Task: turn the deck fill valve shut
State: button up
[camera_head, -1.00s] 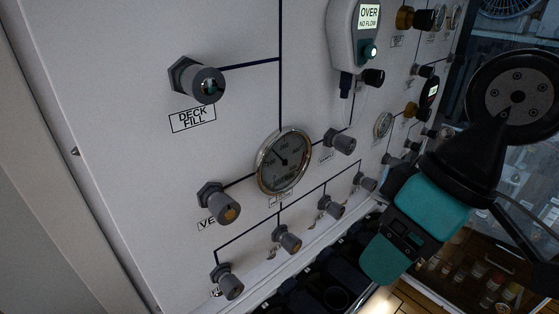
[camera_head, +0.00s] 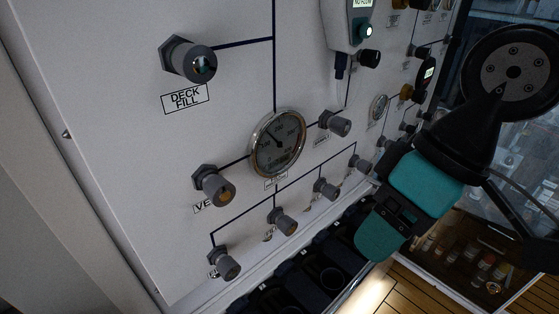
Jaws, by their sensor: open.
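The deck fill valve (camera_head: 190,60) is a grey knob with a hex collar and a dark teal centre on its end face. It sticks out of the white panel (camera_head: 110,110) at the upper left, above its "DECK FILL" label (camera_head: 187,98). A dark line runs right from it to a vertical line. My arm, with a teal and black section, is at the right, well apart from the valve. My gripper's fingertips are not in view, and nothing touches the valve.
A round gauge (camera_head: 278,143) sits below and right of the valve. Other knobs, including the vent knob (camera_head: 214,185), stick out lower down. A grey meter (camera_head: 347,25) with a cable hangs at upper centre. Dark bins (camera_head: 300,285) line the panel's foot. The panel around the valve is clear.

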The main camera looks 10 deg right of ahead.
aim_at(197, 64)
jog(key=u, duration=2.1)
jog(key=k, duration=0.7)
jog(key=z, duration=1.45)
